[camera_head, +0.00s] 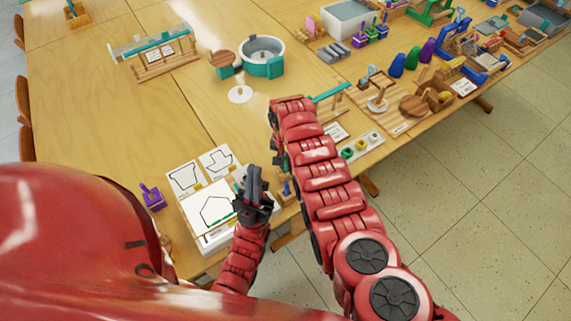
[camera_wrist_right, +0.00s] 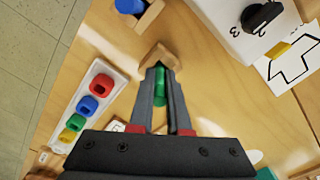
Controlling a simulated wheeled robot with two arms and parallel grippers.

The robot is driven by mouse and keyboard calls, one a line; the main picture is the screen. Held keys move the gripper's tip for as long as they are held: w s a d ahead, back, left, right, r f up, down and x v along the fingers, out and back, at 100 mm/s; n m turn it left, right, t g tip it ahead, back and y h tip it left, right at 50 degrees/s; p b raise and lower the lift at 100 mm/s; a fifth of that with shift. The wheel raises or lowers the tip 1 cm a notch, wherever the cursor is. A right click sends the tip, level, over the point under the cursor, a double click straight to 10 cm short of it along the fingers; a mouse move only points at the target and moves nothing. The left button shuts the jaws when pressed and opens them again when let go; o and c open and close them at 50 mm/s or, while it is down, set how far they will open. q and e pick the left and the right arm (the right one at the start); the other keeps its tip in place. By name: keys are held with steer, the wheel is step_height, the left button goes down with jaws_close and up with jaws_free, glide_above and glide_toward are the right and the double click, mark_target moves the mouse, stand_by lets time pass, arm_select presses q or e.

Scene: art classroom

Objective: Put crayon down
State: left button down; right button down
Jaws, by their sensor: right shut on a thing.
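In the right wrist view, my right gripper (camera_wrist_right: 160,85) is shut on a green crayon (camera_wrist_right: 160,88). A small wooden block (camera_wrist_right: 159,56) shows just beyond the fingertips, in line with the crayon; I cannot tell whether the crayon touches it or sits in it. In the head view, my right arm hides most of that gripper and the crayon. My left gripper (camera_head: 254,182) is beside the white drawing sheet (camera_head: 210,208), which bears a pentagon outline with a green lower edge. The gap between its fingers is unclear.
A wooden holder with a blue piece (camera_wrist_right: 130,7) stands near the block. A white tray of coloured rings (camera_wrist_right: 87,105) lies left in the wrist view. Shape cards (camera_head: 186,178) lie behind the sheet. A purple holder (camera_head: 152,197) stands left. Bare table lies beyond the cards.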

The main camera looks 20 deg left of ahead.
steer(key=shift+f, duration=0.35)
steer(key=shift+f, duration=0.15)
steer(key=c, duration=0.9)
jaws_free()
